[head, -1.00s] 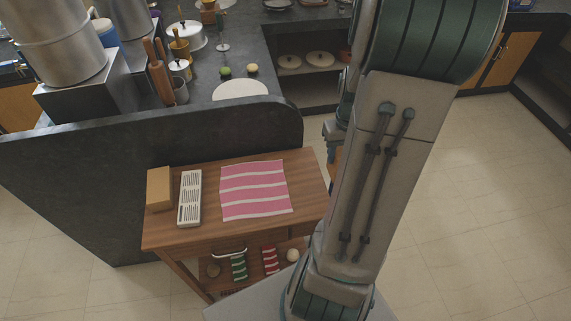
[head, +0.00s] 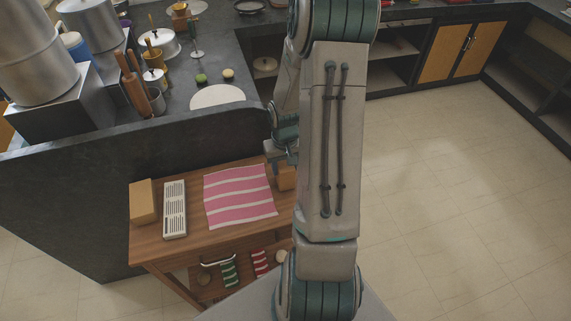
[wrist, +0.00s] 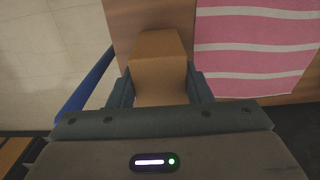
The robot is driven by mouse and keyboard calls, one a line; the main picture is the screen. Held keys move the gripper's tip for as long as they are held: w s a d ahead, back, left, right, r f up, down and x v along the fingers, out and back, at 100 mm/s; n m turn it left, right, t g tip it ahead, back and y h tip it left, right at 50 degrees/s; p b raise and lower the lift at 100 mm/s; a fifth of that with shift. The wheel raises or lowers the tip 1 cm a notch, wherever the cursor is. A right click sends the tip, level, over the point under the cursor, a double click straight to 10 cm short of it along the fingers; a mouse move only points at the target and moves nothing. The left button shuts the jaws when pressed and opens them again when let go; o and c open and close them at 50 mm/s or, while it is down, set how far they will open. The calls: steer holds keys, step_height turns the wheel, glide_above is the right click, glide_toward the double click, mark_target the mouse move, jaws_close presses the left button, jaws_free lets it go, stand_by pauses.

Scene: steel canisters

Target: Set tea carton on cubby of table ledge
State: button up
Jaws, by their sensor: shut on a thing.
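My gripper (wrist: 160,90) is shut on a plain brown carton (wrist: 158,52), with one finger on each side of it in the wrist view. In the head view the held carton (head: 287,177) shows partly behind my arm, at the right end of the wooden table (head: 185,250), just right of the pink striped cloth. Whether it touches the tabletop I cannot tell. The table has a lower shelf (head: 212,290) beneath its top. A similar brown box (head: 143,201) stands at the table's left end. I cannot read a label on either box.
A pink-and-white cloth (head: 240,194) and a pale slotted box (head: 175,210) lie on the tabletop. Green and red striped items lie on the lower shelf. A dark partition (head: 90,190) rises behind the table. Open floor (head: 460,200) lies to the right.

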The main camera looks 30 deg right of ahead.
steer(key=shift+f, duration=0.15)
steer(key=o, duration=1)
